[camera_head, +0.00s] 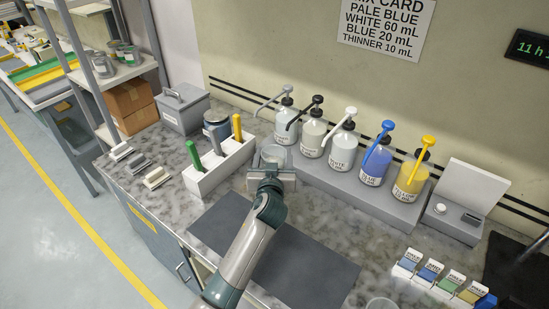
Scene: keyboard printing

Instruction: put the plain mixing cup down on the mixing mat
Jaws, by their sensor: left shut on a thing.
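My left gripper (271,172) is shut on the plain mixing cup (272,154), a clear grey cup. It holds the cup in front of the pump bottle rack, just right of the white holder. I cannot tell whether the cup touches anything beneath it. The mixing mat appears to be the dark grey mat (318,268) on the counter; my left arm crosses it and hides part of it. My right gripper is not in view.
Pump bottles stand on a grey rack (335,182) at the back. A white holder (205,182) with green and yellow handles stands left of the cup. Colour sample cards (430,271) lie right of the mat.

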